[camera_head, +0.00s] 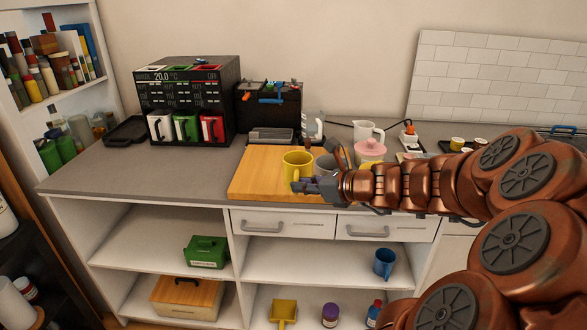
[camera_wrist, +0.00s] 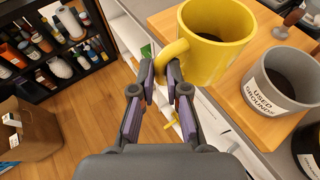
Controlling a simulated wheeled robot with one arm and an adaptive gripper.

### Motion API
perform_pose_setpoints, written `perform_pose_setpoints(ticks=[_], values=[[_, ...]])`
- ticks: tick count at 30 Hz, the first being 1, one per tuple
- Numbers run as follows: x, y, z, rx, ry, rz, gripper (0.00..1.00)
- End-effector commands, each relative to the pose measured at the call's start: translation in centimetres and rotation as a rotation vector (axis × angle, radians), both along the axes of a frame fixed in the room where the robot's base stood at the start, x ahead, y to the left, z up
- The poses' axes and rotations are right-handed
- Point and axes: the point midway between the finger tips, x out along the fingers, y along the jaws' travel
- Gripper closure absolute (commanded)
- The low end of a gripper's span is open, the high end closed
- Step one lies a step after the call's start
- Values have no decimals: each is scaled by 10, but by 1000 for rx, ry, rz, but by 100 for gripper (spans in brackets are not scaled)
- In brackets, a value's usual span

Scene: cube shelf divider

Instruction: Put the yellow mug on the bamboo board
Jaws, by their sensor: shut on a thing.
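The yellow mug (camera_head: 297,165) is upright at the bamboo board (camera_head: 252,173) on the grey counter. It also shows in the wrist view (camera_wrist: 222,45), with dark contents or a dark inside. My gripper (camera_head: 303,186) is at the mug's near side, and in the wrist view its fingers (camera_wrist: 160,75) are shut on the mug's handle. The mug appears over the board (camera_wrist: 235,85), near its front edge. I cannot tell whether its base touches the board.
A grey cup labelled "USED GROUNDS" (camera_wrist: 284,82) stands right of the mug on the board. A coffee machine (camera_head: 188,100) and a black box (camera_head: 270,105) stand behind. A pink-lidded jar (camera_head: 369,150) and white pitcher (camera_head: 366,131) are to the right.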

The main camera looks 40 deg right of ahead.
Motion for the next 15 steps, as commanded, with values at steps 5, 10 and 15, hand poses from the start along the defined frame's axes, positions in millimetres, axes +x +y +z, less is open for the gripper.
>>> perform_pose_setpoints(ticks=[5, 10, 15], values=[[20, -8, -1, 3, 0, 3, 100], [47, -18, -4, 2, 0, 5, 100], [74, -29, -6, 3, 0, 4, 100]])
